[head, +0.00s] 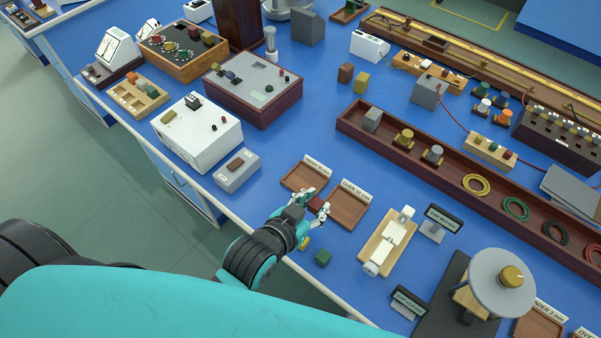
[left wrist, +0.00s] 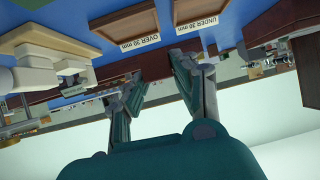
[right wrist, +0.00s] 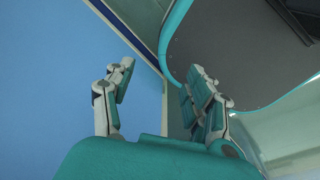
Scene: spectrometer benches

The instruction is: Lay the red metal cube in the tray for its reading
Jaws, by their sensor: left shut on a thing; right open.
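My left gripper (head: 313,203) is shut on the red metal cube (head: 317,205) at the bench's front edge. The cube is small and partly hidden by the fingers. It is held near the gap between two shallow wooden trays. The tray labelled UNDER 30 mm (head: 292,182) lies behind and left of it, and the tray labelled OVER 30 mm (head: 346,221) lies to its right. Both trays look empty. In the left wrist view the left gripper (left wrist: 157,75) points toward both trays. My right gripper (right wrist: 158,71) is open and empty in the right wrist view.
A measuring instrument (head: 391,240) on a wooden board stands right of the trays, beside a small sign (head: 443,218). A green block (head: 323,257) and a yellow block (head: 304,243) lie near the front edge. A grey box (head: 237,170) stands left. A long wooden trough (head: 465,205) runs behind.

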